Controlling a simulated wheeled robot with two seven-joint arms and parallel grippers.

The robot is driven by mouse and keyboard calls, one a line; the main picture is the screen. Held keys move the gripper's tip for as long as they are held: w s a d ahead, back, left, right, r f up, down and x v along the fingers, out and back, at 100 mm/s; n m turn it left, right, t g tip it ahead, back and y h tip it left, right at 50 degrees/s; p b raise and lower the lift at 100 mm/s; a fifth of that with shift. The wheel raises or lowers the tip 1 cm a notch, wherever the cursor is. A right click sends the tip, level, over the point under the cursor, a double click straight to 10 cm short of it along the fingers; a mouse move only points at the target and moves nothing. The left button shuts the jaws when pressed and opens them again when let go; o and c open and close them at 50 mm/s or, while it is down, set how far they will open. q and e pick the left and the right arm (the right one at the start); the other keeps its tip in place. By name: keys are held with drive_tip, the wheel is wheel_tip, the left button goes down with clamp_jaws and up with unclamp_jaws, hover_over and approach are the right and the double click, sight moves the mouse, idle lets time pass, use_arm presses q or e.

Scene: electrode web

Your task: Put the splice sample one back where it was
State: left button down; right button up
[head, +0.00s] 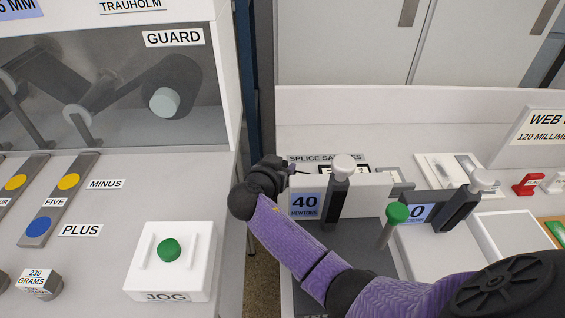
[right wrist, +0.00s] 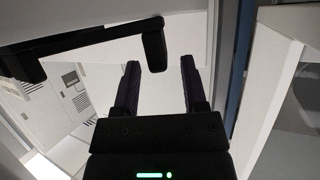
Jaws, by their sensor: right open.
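My right gripper (head: 290,169) is at the left end of the splice samples area, close to the left edge of the right-hand bench. In the right wrist view its two dark fingers (right wrist: 158,88) are spread apart with nothing between them. The splice samples label (head: 328,158) stands at the back of that area. Parts of a pale, dark-edged holder (head: 350,169) show below it, mostly hidden behind the white 40 newton block and its lever. I cannot make out splice sample one. My left gripper is not in view.
The white 40 newton block (head: 368,192) and its dark lever (head: 334,205) stand just right of my gripper. A green-topped post (head: 387,232) and a second lever (head: 462,208) are further right. The guard housing (head: 110,80) and jog button (head: 169,250) are left, across a gap.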

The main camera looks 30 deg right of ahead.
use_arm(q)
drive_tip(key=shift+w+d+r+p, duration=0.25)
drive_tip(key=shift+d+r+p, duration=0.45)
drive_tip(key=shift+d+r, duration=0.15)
use_arm(e)
drive_tip(key=v, duration=0.6)
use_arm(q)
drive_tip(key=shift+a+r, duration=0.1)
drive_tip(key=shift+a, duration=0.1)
use_arm(e)
drive_tip(key=shift+r, duration=0.15)
